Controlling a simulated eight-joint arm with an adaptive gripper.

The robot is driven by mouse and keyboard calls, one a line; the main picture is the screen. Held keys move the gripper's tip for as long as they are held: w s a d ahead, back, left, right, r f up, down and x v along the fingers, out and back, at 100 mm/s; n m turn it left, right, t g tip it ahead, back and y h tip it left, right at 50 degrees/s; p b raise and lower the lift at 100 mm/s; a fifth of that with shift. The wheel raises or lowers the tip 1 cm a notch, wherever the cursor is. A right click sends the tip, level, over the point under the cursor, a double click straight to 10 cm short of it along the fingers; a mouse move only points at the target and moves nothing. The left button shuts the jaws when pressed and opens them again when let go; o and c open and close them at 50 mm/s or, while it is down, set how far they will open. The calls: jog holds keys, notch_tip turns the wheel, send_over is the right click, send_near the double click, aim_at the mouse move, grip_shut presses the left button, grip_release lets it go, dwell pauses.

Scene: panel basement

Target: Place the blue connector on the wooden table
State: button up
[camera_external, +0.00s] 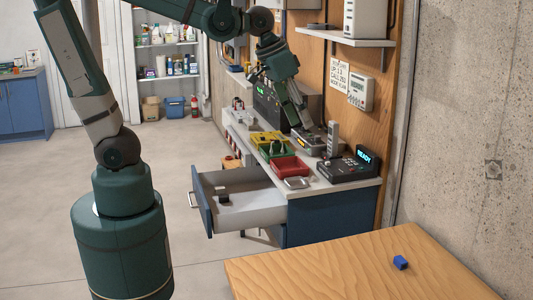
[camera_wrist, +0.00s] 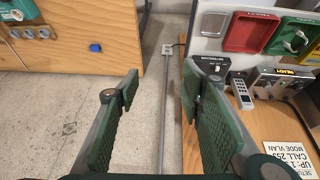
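The blue connector (camera_external: 400,262) is a small blue block. It lies on the wooden table (camera_external: 320,268) in the right foreground of the external view, near the table's far edge. A small blue block also shows on a wooden surface at the upper left of the wrist view (camera_wrist: 95,47). My gripper (camera_external: 302,122) is over the back of the workbench, well away from the connector. In the wrist view my gripper (camera_wrist: 160,88) has its two green fingers wide apart, with only floor and a grey strip visible between them.
The workbench (camera_external: 335,188) carries red (camera_external: 289,168), green and yellow bins, an upright handset (camera_external: 333,138) and a black device marked READY (camera_external: 347,170). Its drawer (camera_external: 262,212) stands open with a small dark item inside. A shelf (camera_external: 345,40) juts out above. The wooden table is mostly clear.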

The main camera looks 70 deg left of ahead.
jog(key=s+a+f+t, duration=0.2)
jog(key=s+a, duration=0.6)
jog(key=s, duration=0.4)
jog(key=shift+a+y, duration=0.2)
jog(key=shift+y, duration=0.2)
notch_tip(320, 180, down, 22)
jog(key=b, duration=2.2)
jog(key=shift+f+b, duration=0.25)
jog(key=shift+b, duration=0.05)
jog(key=shift+c, duration=0.7)
